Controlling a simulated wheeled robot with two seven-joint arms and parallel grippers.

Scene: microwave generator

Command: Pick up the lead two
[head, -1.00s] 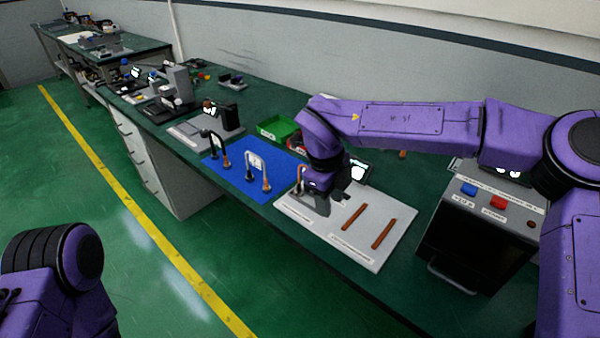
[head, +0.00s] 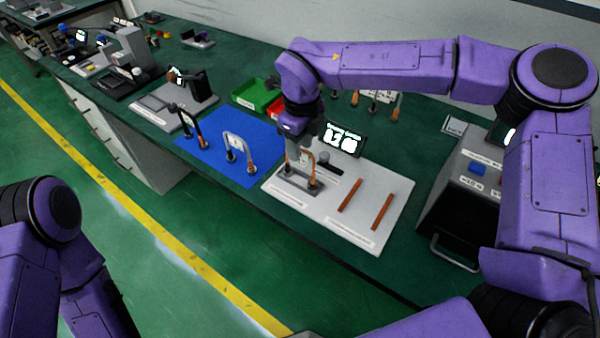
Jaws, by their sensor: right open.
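Several arched leads with copper-coloured ends are in view, and I cannot tell which is lead two. A black lead (head: 186,124) and a light grey lead (head: 238,148) stand on the blue mat (head: 208,150). Another lead (head: 313,165), copper-coloured, stands upright in a grey holder (head: 293,181) on the white board. My right gripper (head: 304,148) points down just above and behind that lead. It is open; its fingertips are small and partly hard to make out. My left arm shows at the lower left, its gripper out of view.
The white board (head: 335,215) also carries two brown rods (head: 382,212) and a small display (head: 342,139). Green (head: 256,95) and red bins stand behind the mat. A grey box with buttons (head: 470,185) stands at right. More equipment stands farther left along the bench.

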